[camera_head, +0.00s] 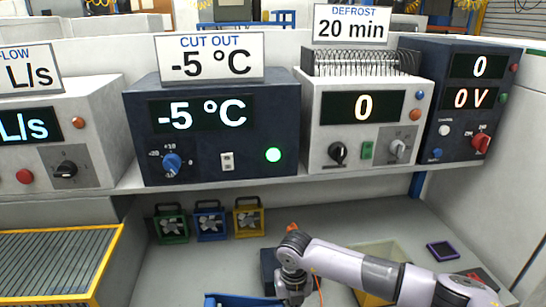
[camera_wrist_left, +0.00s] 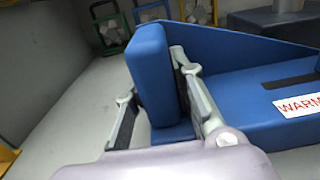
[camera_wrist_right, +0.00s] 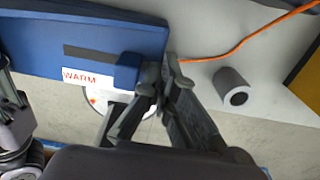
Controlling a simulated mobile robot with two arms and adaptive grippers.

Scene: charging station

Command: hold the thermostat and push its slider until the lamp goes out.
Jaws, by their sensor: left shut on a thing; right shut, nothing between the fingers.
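The blue thermostat (camera_wrist_right: 60,40) has a dark slot, a WARM label and a raised blue slider (camera_wrist_right: 128,72) near its edge by the label. Its body also shows in the left wrist view (camera_wrist_left: 235,85) and at the bottom of the head view (camera_head: 235,300). My left gripper (camera_wrist_left: 158,105) is shut on an upright blue block of the thermostat. My right gripper (camera_wrist_right: 160,80) is shut and empty, its tips right beside the slider; I cannot tell whether they touch.
An orange cable (camera_wrist_right: 245,42) and a grey cylinder (camera_wrist_right: 235,88) lie right of the thermostat in the right wrist view. Small green, blue and yellow fan frames (camera_head: 210,222) stand behind. A yellow-edged grate (camera_head: 55,265) is at left. Instrument units line the shelf (camera_head: 230,183) above.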

